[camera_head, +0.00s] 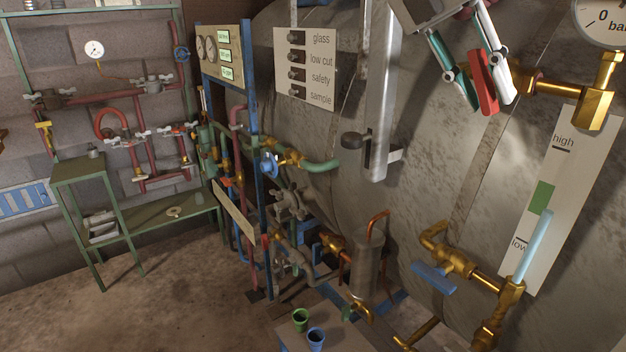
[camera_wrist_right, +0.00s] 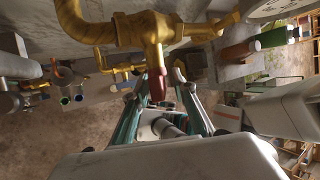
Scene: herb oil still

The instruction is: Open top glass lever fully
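The top glass lever (camera_head: 483,78) is a red handle at the top right of the head view, on the brass upper gauge valve (camera_head: 535,84). In the wrist view, the red lever (camera_wrist_right: 157,86) points toward the camera from the brass valve body (camera_wrist_right: 150,30). My right gripper (camera_head: 488,103) has its two teal-padded fingers on either side of the lever. The fingers look spread, with gaps beside the lever in the wrist view; I cannot tell whether one touches it. My left gripper is not in view.
A pressure gauge (camera_head: 603,20) sits above the valve. The level scale (camera_head: 572,185), light blue glass column (camera_head: 535,245) and lower valve with blue lever (camera_head: 433,278) are below. The big metal tank (camera_head: 430,170) stands close behind. A vertical grey post (camera_head: 383,100) stands left of the gripper.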

